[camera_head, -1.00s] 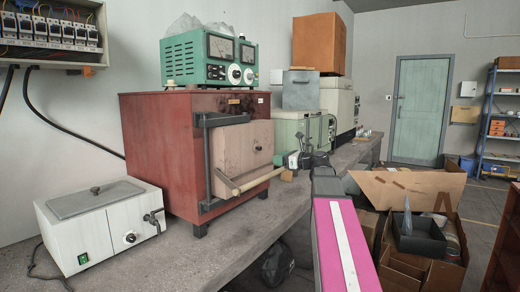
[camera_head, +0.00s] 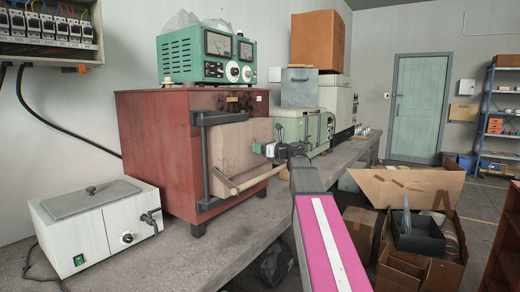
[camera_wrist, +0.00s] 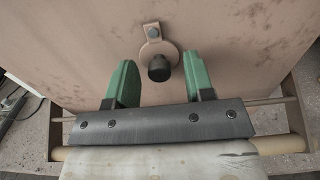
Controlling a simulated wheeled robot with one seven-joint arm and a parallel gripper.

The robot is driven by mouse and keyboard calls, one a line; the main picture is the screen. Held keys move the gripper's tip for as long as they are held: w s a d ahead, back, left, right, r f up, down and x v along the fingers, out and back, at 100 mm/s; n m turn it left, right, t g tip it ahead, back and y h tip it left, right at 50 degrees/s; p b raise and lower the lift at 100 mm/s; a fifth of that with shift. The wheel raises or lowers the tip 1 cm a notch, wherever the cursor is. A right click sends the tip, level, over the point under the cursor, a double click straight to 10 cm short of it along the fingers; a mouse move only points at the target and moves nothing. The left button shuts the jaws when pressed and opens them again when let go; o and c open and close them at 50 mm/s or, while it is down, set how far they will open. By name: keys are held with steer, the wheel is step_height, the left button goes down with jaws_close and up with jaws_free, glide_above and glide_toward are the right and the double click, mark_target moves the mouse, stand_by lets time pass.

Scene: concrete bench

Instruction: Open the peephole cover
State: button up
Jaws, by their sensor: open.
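The peephole cover (camera_wrist: 152,48) is a small round plate hung from a bolt on the pale kiln door (camera_wrist: 75,45), with a dark knob (camera_wrist: 159,69) sticking out. In the wrist view it is upright, hanging straight down from the bolt. In the head view the door (camera_head: 235,150) is the pale front of the red kiln (camera_head: 155,140), and my gripper hides the cover. My gripper (camera_wrist: 159,58) is open in front of the door, one green finger each side of the knob. I see no finger touching it; the depth gap is unclear.
A door handle bar (camera_head: 250,179) runs below my gripper, with a dark latch frame (camera_head: 204,150) at the door's left. A white water bath (camera_head: 100,225) stands left on the bench. A green instrument (camera_head: 205,58) sits on the kiln. Cardboard boxes (camera_head: 405,188) stand right.

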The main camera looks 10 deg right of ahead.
steer(key=shift+w+a, duration=0.1)
jaws_close()
